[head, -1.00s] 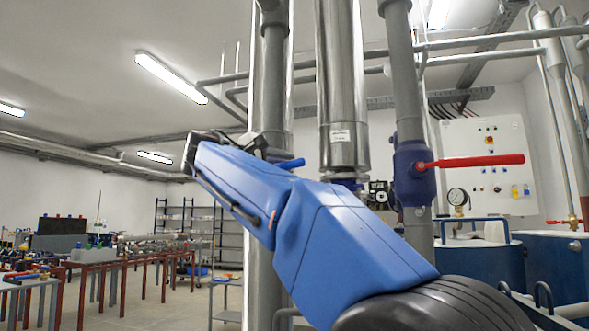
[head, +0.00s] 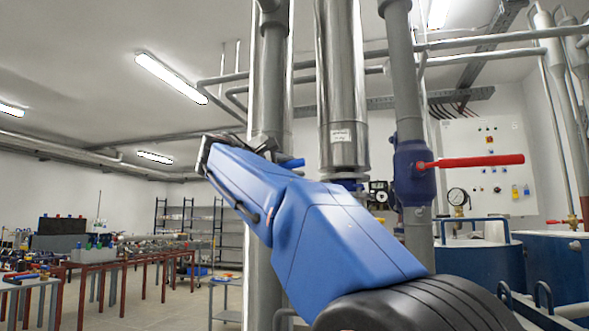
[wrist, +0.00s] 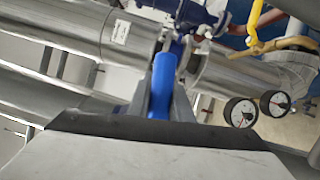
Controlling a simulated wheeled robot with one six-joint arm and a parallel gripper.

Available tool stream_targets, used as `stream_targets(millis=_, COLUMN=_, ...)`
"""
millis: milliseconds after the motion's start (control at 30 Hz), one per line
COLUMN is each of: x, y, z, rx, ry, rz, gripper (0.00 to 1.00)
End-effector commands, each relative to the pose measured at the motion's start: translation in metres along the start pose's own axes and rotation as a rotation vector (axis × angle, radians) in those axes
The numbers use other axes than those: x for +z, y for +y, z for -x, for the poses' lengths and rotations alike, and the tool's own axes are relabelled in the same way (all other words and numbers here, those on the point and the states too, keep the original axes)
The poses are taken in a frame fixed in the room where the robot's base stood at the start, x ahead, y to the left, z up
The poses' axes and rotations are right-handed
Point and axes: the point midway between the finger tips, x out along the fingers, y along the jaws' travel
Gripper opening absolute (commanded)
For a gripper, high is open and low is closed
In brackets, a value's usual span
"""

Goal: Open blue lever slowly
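The blue lever (head: 292,163) shows as a short blue bar beside my gripper (head: 268,146) in the head view, mostly hidden behind my blue arm. In the wrist view the blue lever (wrist: 162,85) points toward the camera, its rounded end between the two dark fingers of my gripper (wrist: 162,98). The fingers look apart, one on each side of the lever; I cannot tell whether either touches it. The lever's root meets a metal valve fitting on the silver pipe (wrist: 130,38).
A red lever (head: 470,161) sits on a blue valve (head: 414,172) to the right. Silver pipe (head: 342,90) and grey pipe (head: 270,90) stand close to my arm. In the wrist view, gauges (wrist: 258,107) and a yellow handle (wrist: 272,45) lie to the right.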

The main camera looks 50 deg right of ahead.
Motion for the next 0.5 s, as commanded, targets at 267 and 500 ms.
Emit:
stream_targets(millis=267, x=-0.001, y=0.011, z=0.000, rx=0.035, ry=0.000, rz=0.085, gripper=0.00)
stream_targets(millis=500, x=-0.001, y=0.015, z=0.001, rx=0.049, ry=0.000, rz=0.119, gripper=0.00)
